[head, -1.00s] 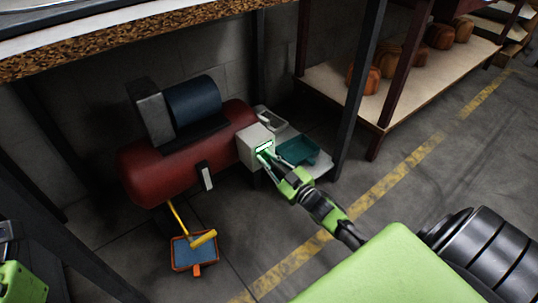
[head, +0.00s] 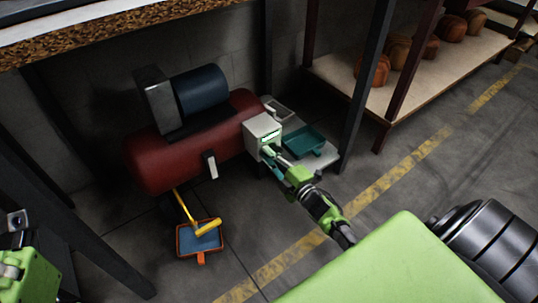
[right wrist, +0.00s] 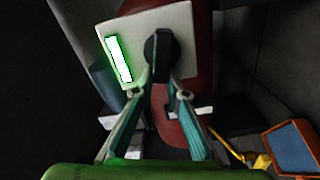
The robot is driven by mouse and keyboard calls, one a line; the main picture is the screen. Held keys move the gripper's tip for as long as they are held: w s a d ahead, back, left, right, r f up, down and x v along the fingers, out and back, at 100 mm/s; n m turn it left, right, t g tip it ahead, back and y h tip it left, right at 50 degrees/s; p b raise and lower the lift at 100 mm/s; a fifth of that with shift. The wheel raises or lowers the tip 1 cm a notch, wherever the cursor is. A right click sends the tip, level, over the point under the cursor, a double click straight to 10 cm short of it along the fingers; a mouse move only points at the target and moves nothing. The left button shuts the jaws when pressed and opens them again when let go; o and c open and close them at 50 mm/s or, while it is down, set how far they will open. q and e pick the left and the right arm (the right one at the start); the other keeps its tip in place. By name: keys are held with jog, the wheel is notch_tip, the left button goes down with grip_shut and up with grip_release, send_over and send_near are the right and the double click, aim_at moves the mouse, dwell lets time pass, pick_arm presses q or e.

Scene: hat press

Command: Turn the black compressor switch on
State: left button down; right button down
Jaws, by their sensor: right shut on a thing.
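The compressor has a red tank (head: 190,155) and a blue motor (head: 203,90). A pale control box (head: 262,127) with a lit green-edged display sits at its right end. The black switch (right wrist: 160,52) shows on the box face in the right wrist view, beside the lit display (right wrist: 118,59). My right gripper (right wrist: 165,88) is shut on the black switch, its fingertips on either side of the lower part. In the head view my right gripper (head: 272,156) is at the box front and hides the switch. My left gripper's fingers are out of view.
A teal tray (head: 304,141) lies on a low pale platform right of the box. A dark table leg (head: 362,100) stands beyond it. A blue dustpan with orange edges (head: 199,240) and a yellow-handled brush (head: 208,227) lie on the floor.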

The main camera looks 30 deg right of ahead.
jog(key=shift+s+d+f+n+b, duration=0.1)
jog(key=shift+d+f+n+b, duration=0.2)
jog(key=shift+n, duration=0.45)
jog(key=shift+d+f+n+b, duration=0.2)
jog(key=shift+f+n, duration=0.15)
jog(key=shift+n, duration=0.4)
jog(key=c, duration=2)
grip_release()
jog(key=shift+d, duration=0.1)
jog(key=shift+a+r, duration=0.15)
jog(key=shift+a, duration=0.1)
jog(key=s, duration=0.8)
jog(key=s+d, duration=0.1)
jog(key=s, duration=0.3)
